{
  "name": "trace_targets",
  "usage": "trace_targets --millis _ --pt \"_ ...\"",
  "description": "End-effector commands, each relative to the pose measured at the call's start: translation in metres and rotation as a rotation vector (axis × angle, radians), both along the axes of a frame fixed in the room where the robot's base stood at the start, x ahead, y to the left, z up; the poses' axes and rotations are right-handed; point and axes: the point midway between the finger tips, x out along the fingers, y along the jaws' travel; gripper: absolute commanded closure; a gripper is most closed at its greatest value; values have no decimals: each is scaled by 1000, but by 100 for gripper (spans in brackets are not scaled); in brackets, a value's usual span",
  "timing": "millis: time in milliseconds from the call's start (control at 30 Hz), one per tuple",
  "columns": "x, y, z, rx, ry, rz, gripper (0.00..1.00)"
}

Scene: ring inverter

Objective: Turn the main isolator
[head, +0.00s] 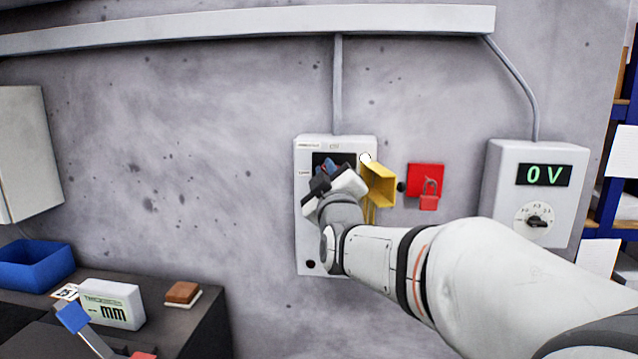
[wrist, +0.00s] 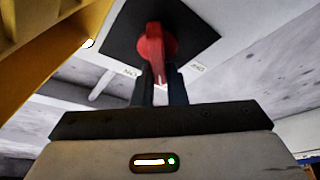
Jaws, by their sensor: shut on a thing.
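The main isolator is a red rotary handle (wrist: 154,48) on a black square plate (wrist: 190,22), on the front of a pale wall box (head: 308,235). In the wrist view the handle points down toward my gripper (wrist: 162,84). The gripper's two dark fingers are shut on the handle, one on each side. In the head view my gripper (head: 332,172) is at the upper part of the box and mostly hides the handle. Two small labels flank the handle in the wrist view; I cannot read them surely.
A yellow open cover (head: 380,186) stands out just right of the gripper. A red plate with a padlock (head: 428,188) hangs farther right. A meter box reading 0 V (head: 540,180) is at the right. A bench with a blue bin (head: 35,265) is lower left.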

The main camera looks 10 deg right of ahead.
Motion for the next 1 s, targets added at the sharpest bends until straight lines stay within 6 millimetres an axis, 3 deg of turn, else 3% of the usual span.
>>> trace_targets --millis 600,1000 --pt "2 4 -11 -541 178 -1 100" --pt "2 5 -13 -755 249 0 100"
